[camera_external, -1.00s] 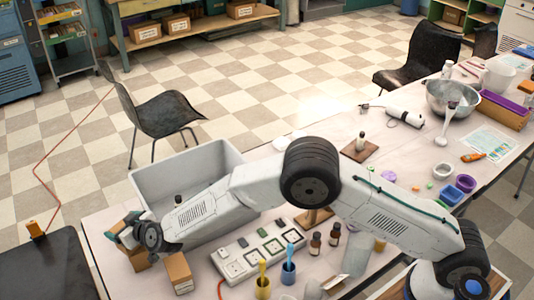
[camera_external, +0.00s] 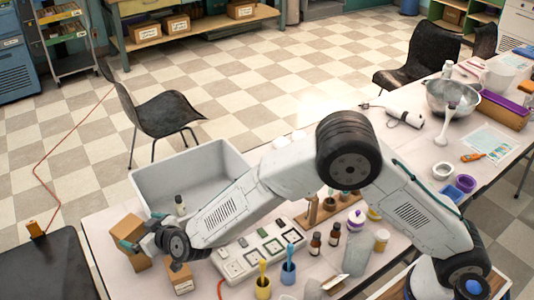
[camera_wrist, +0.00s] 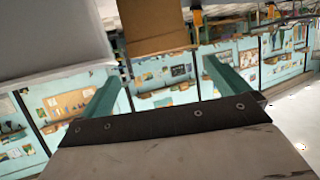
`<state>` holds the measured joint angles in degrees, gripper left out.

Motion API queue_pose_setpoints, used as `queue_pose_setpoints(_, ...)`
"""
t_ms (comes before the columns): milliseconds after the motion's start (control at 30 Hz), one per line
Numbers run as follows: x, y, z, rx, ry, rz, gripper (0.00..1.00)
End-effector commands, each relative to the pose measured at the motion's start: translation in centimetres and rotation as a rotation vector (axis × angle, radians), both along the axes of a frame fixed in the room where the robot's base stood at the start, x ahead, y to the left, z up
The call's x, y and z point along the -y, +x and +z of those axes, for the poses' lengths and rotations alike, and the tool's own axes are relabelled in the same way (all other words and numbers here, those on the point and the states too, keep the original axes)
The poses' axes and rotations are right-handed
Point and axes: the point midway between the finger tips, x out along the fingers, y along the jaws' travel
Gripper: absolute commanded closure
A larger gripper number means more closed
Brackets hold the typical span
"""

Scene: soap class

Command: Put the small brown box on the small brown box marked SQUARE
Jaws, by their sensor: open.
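My gripper (camera_external: 141,232) is open at the left end of the table, its two teal fingers apart. A small brown box (camera_external: 126,227) is just beyond the fingertips. More brown box surface (camera_external: 140,263) shows directly below it, and the two look stacked, though my gripper partly covers the join. Another small brown box (camera_external: 179,280) with a white label stands to the right, partly behind my wrist; its lettering is too small to read. In the wrist view, a brown box (camera_wrist: 155,25) is ahead of the open fingers (camera_wrist: 161,67), with a gap between.

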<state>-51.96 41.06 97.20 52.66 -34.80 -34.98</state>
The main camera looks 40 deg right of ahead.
Motion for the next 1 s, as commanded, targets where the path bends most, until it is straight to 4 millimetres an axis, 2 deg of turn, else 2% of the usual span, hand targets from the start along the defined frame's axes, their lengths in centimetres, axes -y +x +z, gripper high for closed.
queue_pose_setpoints(133,0.4,-1.1,0.4,-0.001,0.0,0.001,0.0)
queue_pose_setpoints(433,0.7,-1.2,0.7,-0.003,0.002,0.001,0.0)
queue_pose_setpoints(567,2.6,-0.3,3.1,-0.033,0.021,0.015,0.0)
queue_pose_setpoints(667,6.2,0.4,6.5,-0.09,0.041,0.042,0.0)
queue_pose_setpoints(767,11.4,0.2,10.4,-0.169,0.055,0.073,0.0)
queue_pose_setpoints(867,17.0,-1.1,13.4,-0.255,0.054,0.095,0.0)
queue_pose_setpoints(1000,25.3,-4.6,16.5,-0.378,0.028,0.099,0.0)
